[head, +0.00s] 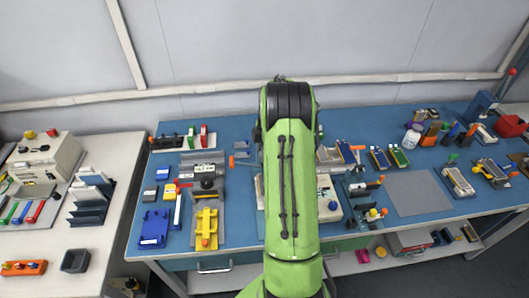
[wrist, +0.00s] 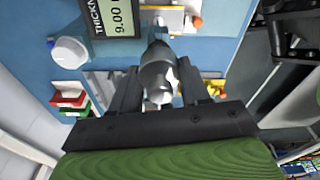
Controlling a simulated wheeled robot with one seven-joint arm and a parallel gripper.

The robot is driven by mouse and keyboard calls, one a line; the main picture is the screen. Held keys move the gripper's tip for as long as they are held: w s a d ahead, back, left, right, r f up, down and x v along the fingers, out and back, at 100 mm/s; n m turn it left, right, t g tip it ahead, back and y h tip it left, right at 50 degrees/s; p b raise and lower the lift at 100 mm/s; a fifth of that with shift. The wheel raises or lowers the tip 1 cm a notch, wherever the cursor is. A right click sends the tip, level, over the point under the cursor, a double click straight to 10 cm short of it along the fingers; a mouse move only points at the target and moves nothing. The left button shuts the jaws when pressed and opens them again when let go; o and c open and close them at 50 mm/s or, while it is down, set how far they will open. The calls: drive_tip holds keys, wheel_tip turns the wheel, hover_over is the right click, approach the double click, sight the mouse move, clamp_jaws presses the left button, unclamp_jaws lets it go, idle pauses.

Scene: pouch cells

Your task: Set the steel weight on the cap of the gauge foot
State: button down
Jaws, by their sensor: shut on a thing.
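My gripper (wrist: 160,88) shows in the wrist view with its two dark fingers on either side of a shiny grey steel weight (wrist: 157,68). It is shut on the weight, which looks like a short round cylinder. The thickness gauge's display (wrist: 117,17), reading 9.00, lies just beyond the fingers at the top. In the head view my green arm hides the gripper and weight.
A yellow fixture (head: 206,228) and blue blocks (head: 155,228) lie near the gauge. Red and green pieces (wrist: 70,98) stand at the left in the wrist view. The bench's right side holds many items around a bare grey mat (head: 418,193).

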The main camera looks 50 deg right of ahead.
drive_tip(key=shift+f+b, duration=0.5)
drive_tip(key=shift+f, duration=0.2)
drive_tip(key=shift+c, duration=2.4)
unclamp_jaws()
drive_tip(key=shift+r, duration=0.15)
wheel_tip(320, 180, up, 16)
drive_tip(key=s+d+p, duration=0.1)
drive_tip(key=p, duration=0.1)
drive_tip(key=shift+d+f, duration=0.25)
drive_tip(key=shift+d, duration=0.05)
